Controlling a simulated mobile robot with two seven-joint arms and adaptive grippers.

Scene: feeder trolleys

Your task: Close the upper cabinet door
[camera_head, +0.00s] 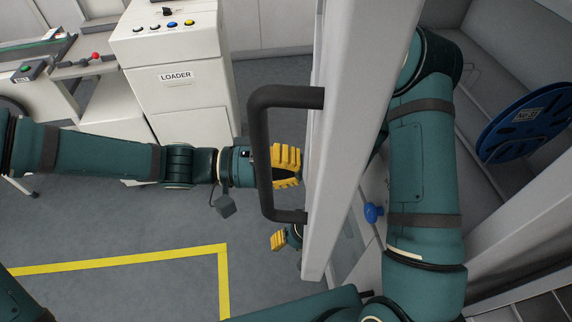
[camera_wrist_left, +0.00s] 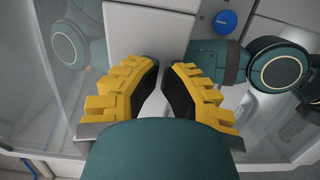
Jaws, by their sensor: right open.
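The upper cabinet door (camera_head: 352,120) stands open, seen nearly edge-on as a tall pale panel in the head view. A dark bar handle (camera_head: 262,150) sticks out from its left face. My left gripper (camera_head: 298,166) is on that left side, close to the door and partly behind the handle. In the left wrist view its yellow fingers (camera_wrist_left: 163,68) are apart with nothing between them; contact with the door cannot be told. My right arm is on the door's other side. My right gripper (camera_head: 278,240) shows only partly below the handle, mostly hidden by the door; it is open.
A blue reel (camera_head: 525,122) sits in the cabinet at right. A blue knob (camera_head: 373,212) is between the door and my right arm. A white loader cabinet (camera_head: 178,85) with buttons stands at upper left. Grey floor with a yellow line (camera_head: 130,260) is clear at lower left.

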